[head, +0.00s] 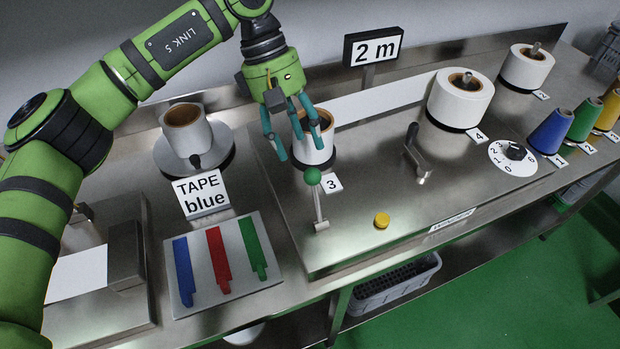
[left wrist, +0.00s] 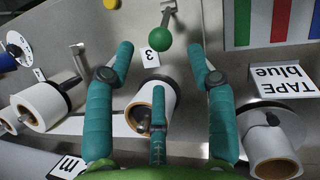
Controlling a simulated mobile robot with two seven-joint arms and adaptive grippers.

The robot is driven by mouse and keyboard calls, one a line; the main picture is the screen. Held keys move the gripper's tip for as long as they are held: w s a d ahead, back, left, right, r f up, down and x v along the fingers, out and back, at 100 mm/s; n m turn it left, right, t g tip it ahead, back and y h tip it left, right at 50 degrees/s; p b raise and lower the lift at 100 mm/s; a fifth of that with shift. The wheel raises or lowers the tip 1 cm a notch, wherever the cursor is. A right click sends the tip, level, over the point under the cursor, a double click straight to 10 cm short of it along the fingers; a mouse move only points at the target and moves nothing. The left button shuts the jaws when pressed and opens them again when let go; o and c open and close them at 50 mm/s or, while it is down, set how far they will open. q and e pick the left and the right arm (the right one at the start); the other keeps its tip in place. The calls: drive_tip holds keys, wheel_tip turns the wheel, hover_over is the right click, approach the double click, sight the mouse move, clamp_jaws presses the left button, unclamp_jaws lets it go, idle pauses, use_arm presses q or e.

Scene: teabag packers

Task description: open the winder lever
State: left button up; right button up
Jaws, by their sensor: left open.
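The winder lever (head: 318,207) is a thin metal rod with a green ball knob (head: 312,176), standing nearly upright on the steel bench near the "3" label (head: 331,183). In the left wrist view the green knob (left wrist: 160,38) shows ahead, between the tips of the two outer fingers. My left gripper (head: 300,150) is open and empty, with its fingers spread and pointing down above and behind the knob. Its fingers are in front of the paper roll at position 3 (head: 317,150) and partly hide it. No finger visibly touches the knob. My right gripper is in neither view.
A crank handle (head: 416,155) and a yellow button (head: 382,220) are right of the lever. A tape dispenser (head: 187,135), a "TAPE blue" sign (head: 201,193) and a tray with coloured strips (head: 222,226) are on the left. White roll 4 (head: 460,100) stands further right.

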sight(310, 169)
use_arm(q)
drive_tip(key=p+x, duration=0.3)
drive_tip(key=x, duration=0.3)
drive_tip(key=shift+w+f, duration=0.15)
drive_tip(key=shift+d+f, duration=0.15)
drive_tip(key=shift+f, duration=0.4)
drive_tip(key=shift+c, duration=0.8)
clamp_jaws()
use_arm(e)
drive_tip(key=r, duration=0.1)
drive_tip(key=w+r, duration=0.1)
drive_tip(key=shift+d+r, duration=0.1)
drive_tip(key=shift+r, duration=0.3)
